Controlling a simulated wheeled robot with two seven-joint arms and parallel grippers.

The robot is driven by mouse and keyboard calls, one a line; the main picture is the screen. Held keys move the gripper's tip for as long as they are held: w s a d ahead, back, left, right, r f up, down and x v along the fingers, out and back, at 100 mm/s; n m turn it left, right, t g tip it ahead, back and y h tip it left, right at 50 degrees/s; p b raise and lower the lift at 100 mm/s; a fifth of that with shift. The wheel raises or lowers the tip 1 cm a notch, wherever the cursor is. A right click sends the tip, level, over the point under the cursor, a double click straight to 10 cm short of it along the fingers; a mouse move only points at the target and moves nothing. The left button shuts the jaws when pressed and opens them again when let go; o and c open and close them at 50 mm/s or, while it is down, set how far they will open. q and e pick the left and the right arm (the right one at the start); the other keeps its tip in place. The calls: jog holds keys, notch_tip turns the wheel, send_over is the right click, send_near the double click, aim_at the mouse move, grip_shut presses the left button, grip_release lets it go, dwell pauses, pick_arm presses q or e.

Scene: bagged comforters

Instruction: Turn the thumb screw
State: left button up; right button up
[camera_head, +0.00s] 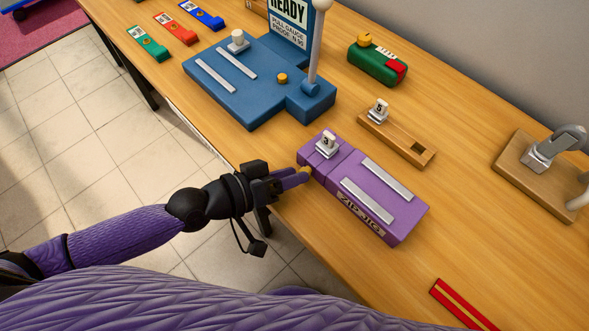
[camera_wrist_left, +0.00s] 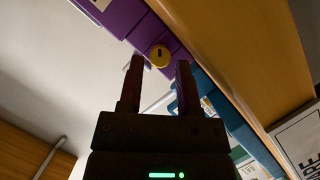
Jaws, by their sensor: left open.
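The thumb screw is a yellow round knob (camera_wrist_left: 160,55) with a dark slot, on the end face of the purple zip jig (camera_head: 372,200). In the head view only a bit of the yellow knob (camera_head: 307,171) shows by my fingertips. My left gripper (camera_head: 300,176) is at the jig's near-left end, coming in from the table's front edge. In the left wrist view its two fingers (camera_wrist_left: 158,75) are open, pointing at the knob, with the knob between and just past their tips. I cannot tell whether they touch it. My right gripper is not in view.
A blue fixture (camera_head: 230,88) with an upright lever and a READY sign stands behind the jig. Red strips (camera_head: 460,305) lie at the bottom right.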

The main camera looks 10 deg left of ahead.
pick_arm(q)
jog(key=shift+w+d+f, duration=0.15)
jog(key=shift+w+d, duration=0.15)
jog(key=shift+d, duration=0.15)
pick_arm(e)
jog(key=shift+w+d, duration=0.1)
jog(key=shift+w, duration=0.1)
pick_arm(q)
jog(key=shift+c, duration=0.2)
grip_shut()
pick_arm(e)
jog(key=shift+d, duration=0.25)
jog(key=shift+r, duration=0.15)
